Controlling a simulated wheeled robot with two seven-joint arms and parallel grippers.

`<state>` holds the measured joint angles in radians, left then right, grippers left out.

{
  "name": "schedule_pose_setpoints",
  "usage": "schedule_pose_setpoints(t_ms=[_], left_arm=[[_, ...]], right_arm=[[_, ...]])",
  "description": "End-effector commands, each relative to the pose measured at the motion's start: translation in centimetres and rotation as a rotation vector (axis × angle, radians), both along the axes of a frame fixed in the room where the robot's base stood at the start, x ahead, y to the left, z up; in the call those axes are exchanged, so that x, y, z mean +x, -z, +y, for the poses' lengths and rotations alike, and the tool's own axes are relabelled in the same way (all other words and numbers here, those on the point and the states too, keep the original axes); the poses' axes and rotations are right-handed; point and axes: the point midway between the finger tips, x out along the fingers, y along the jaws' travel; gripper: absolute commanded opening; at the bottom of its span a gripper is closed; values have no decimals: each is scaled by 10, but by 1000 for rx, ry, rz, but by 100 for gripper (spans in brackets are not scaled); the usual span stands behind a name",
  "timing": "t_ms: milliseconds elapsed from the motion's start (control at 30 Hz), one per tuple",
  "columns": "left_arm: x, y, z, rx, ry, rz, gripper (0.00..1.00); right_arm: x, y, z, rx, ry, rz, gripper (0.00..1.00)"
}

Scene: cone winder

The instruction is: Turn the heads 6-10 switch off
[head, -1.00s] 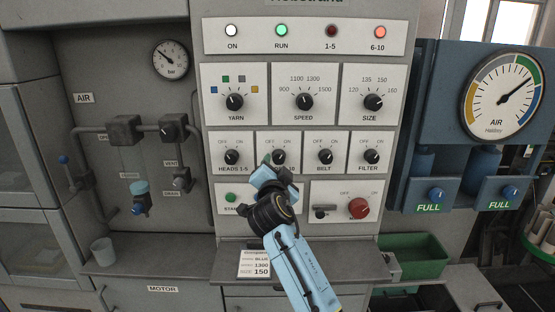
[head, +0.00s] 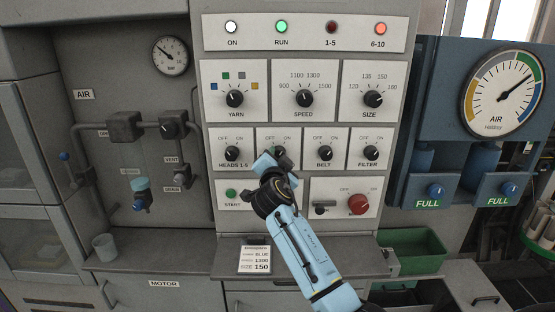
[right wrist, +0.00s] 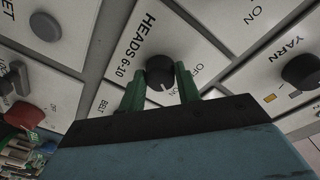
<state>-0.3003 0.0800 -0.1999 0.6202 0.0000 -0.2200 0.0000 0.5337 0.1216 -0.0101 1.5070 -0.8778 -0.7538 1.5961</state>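The heads 6-10 switch (right wrist: 160,71) is a round black knob on a white plate in the right wrist view, with OFF and ON printed beside it. A pale pointer mark shows at its lower edge. My right gripper (right wrist: 160,88) has its two green fingers apart, one on each side of the knob; small gaps seem to remain. In the head view, my right gripper (head: 272,160) is in front of this switch's plate (head: 292,139) and hides most of the knob and its label. The 6-10 lamp (head: 380,29) is lit red. My left gripper is not in view.
The heads 1-5 knob (head: 232,153) is close on the left and the belt knob (head: 325,153) on the right. The yarn knob (head: 235,98) and speed knob (head: 304,98) are above. Below are a green start button (head: 231,193) and a red knob (head: 359,204).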

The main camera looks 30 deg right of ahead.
Motion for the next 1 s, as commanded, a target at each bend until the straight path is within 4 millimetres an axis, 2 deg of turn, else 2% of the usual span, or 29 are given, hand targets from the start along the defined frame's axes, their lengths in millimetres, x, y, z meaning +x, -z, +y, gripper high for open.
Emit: schedule_pose_setpoints(t_ms=[67,467,1000], left_arm=[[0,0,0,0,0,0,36],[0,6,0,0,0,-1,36],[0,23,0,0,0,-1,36]], right_arm=[[0,0,0,0,1,1,10],[0,2,0,-63,1,40,10],[-1,3,-1,-455,0,281,10]])
